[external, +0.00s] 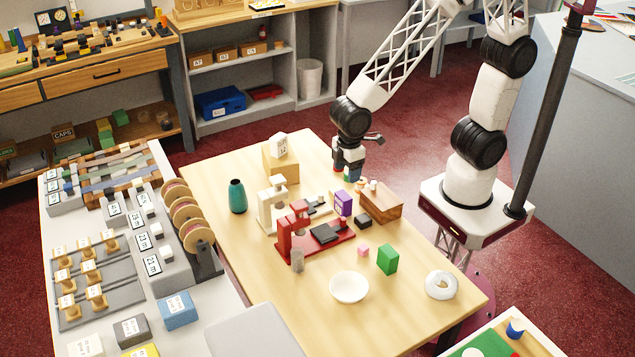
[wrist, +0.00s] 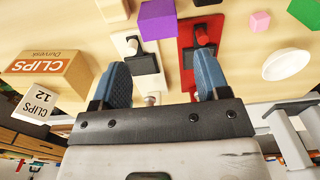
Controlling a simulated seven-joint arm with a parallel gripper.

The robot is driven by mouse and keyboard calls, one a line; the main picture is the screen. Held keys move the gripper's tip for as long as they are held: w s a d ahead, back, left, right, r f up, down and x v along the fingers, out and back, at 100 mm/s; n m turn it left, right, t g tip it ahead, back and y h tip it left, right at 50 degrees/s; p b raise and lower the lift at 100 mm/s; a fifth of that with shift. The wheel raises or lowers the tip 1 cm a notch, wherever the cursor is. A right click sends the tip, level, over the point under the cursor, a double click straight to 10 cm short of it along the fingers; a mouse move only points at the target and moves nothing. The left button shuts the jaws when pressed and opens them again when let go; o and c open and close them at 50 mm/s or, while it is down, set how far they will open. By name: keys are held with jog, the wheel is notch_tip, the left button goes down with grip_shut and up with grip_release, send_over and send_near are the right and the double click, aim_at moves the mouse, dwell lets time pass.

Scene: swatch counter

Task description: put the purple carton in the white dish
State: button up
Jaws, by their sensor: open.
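The purple carton (external: 343,203) stands upright on the wooden table, beside the white and red devices. It also shows at the top of the wrist view (wrist: 158,20), ahead of my fingertips. The white dish (external: 349,287) sits nearer the table's front and looks empty; it also shows at the right of the wrist view (wrist: 288,64). My gripper (external: 350,175) is over the far part of the table, behind the carton and apart from it. In the wrist view its two blue fingers (wrist: 163,70) are spread with nothing held between them.
A red device (external: 300,232) and a white device (external: 270,207) stand left of the carton, a wooden box (external: 381,205) to its right. A green block (external: 387,259), pink cube (external: 363,250) and white ring (external: 441,285) lie near the dish. A teal vase (external: 237,196) stands left.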

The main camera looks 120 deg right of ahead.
jog(key=s+a+r+t, duration=0.1)
jog(key=s+a+r, duration=0.1)
jog(key=s+r, duration=0.6)
jog(key=s+a+r+t, duration=0.1)
jog(key=s+a+r, duration=0.1)
jog(key=s+r, duration=0.6)
jog(key=s, duration=0.7)
jog(key=shift+s+a+r, duration=0.15)
jog(key=shift+s+r, duration=0.05)
jog(key=shift+r, duration=0.2)
jog(key=shift+c, duration=0.3)
jog(key=m+g, duration=0.2)
jog(key=m, duration=1.5)
send_over(343, 196)
jog(key=f, duration=2)
jog(key=shift+s+f, duration=0.4)
jog(key=shift+w+f+m, duration=0.3)
jog(key=shift+f+m, duration=0.2)
jog(key=shift+f, duration=0.05)
jog(key=shift+f, duration=0.1)
